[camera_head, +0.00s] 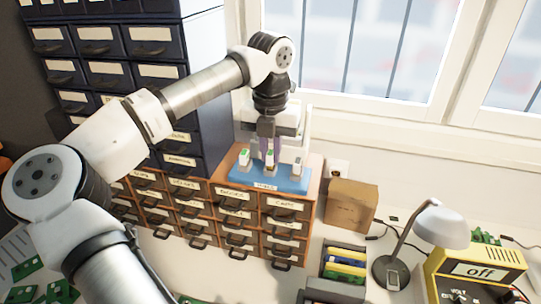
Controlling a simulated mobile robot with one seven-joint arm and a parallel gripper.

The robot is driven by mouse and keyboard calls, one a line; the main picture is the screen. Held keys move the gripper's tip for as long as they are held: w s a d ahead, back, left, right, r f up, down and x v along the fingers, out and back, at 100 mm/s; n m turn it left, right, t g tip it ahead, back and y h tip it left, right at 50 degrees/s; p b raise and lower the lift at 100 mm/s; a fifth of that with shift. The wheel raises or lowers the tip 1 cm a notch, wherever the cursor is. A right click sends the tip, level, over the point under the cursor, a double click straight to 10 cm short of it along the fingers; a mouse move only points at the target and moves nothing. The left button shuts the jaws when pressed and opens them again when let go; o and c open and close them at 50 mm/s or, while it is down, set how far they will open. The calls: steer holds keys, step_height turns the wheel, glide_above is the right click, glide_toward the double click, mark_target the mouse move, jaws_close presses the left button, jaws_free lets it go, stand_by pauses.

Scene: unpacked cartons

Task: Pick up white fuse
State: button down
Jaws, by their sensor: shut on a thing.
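Small, mostly white upright pieces stand on a blue base (262,177) on top of the wooden drawer cabinet. My gripper (268,148) reaches down from above and is shut on the middle one, a white fuse (269,162) with a green and orange top. A similar piece with a green top (244,159) stands to its left, and another piece (297,168) stands to its right. I cannot tell whether the held fuse still touches the base. Its upper part is partly hidden between the fingers.
A tall dark drawer unit (187,75) rises close on the left. A cardboard box (351,205), a desk lamp (441,226) and a yellow meter (477,272) are to the right. The window is behind.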

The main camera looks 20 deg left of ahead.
mark_target(271, 153)
step_height(271, 153, up, 19)
steer(key=shift+p, duration=0.45)
